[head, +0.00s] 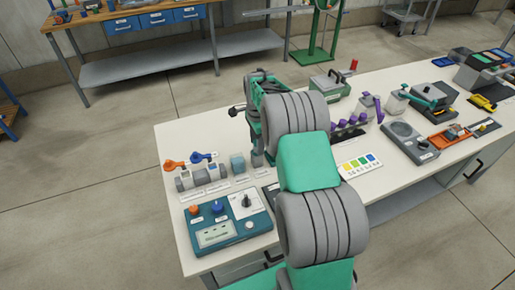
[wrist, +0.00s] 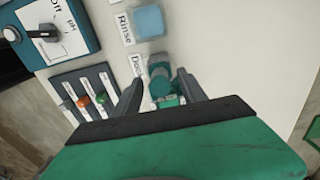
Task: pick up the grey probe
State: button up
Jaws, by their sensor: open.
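I cannot make out a grey probe in either view. In the wrist view my gripper (wrist: 160,78) is open, its two dark fingers apart. A teal object with a rounded top (wrist: 161,82) shows between the fingers, beside a partly hidden label starting "Do". I cannot tell whether the fingers touch it. In the head view my arm reaches over the bench and hides much of the area around the gripper.
A blue block (wrist: 149,20) sits by the "Rinse" label. A teal control box (head: 228,222) stands at the bench's front left, near orange (head: 174,165) and blue (head: 203,157) valve handles. A slider panel (wrist: 72,82) lies left of the fingers. Several devices fill the bench's right side.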

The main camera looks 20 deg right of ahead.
jog(key=shift+f, duration=0.5)
jog(key=shift+c, duration=0.4)
grip_shut()
